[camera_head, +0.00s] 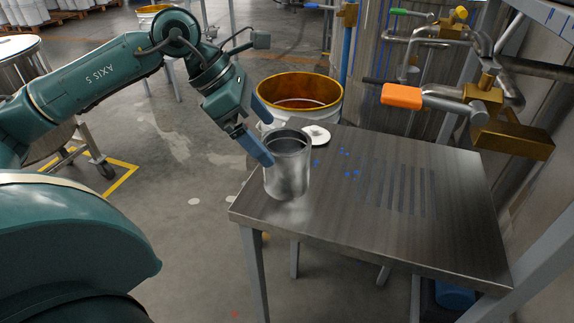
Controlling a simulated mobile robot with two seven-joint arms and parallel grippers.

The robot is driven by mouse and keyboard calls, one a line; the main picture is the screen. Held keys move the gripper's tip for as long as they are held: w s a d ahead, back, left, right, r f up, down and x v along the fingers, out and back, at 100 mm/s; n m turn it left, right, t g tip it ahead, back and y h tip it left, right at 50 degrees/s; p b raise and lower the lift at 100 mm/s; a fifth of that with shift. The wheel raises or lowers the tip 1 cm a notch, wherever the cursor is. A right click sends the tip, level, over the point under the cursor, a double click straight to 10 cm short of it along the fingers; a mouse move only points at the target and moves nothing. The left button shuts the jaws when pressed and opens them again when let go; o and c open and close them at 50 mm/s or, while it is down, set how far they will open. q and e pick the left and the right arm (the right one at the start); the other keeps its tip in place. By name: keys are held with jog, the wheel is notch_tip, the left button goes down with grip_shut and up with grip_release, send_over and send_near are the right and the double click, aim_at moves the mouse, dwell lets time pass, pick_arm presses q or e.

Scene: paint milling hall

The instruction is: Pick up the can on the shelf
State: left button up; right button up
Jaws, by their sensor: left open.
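A silver metal can (288,172) stands upright near the left edge of a steel table-like shelf (340,232). Its top is open. My left gripper (262,137) comes in from the upper left with its jaws open. One blue finger is at the can's upper left side, and the other is behind, above the rim. I cannot tell whether the fingers touch the can. My right gripper is not in view.
A white round lid (316,134) lies on the shelf behind the can. A bucket with an orange-brown inside (299,98) stands behind the shelf. Pipes and a valve with an orange handle (402,96) stick out over the back right. The shelf's right side is clear.

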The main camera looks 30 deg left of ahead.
aim_at(279, 150)
pick_arm(q)
jog(key=shift+x, duration=2.75)
jog(key=shift+w+a, duration=0.1)
jog(key=shift+a, duration=0.05)
jog(key=shift+c, duration=0.3)
jog(key=c, duration=1)
